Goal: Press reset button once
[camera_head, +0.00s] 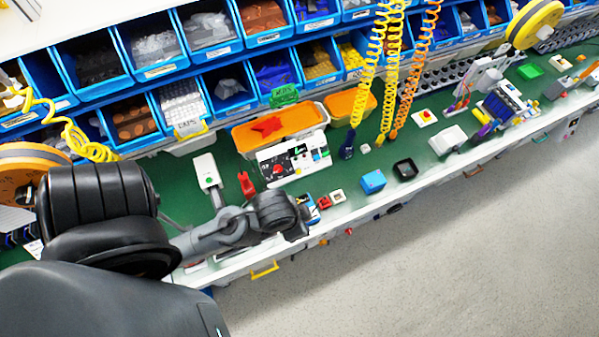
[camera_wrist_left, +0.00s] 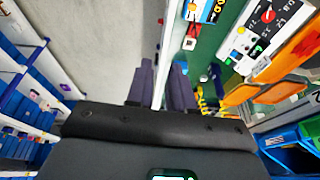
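A white control panel (camera_head: 293,160) stands on the green bench in front of an orange bin. It carries a red round control (camera_head: 278,168) and several small coloured parts; I cannot tell which is the reset button. The panel (camera_wrist_left: 246,36) also shows at the upper right in the left wrist view, with the red control (camera_wrist_left: 268,15). My left gripper (camera_wrist_left: 160,84) has its two dark fingers apart with nothing between them. It is over the bench's front edge, apart from the panel. In the head view, my own wrist hides its fingers. My right gripper is not in view.
Small blocks, a blue box (camera_head: 372,181) and a black tray (camera_head: 405,169) lie along the front of the bench. A white device (camera_head: 206,170) is left of the panel. Coiled hoses (camera_head: 362,75) hang right of it. Blue bins line the back; open floor lies in front.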

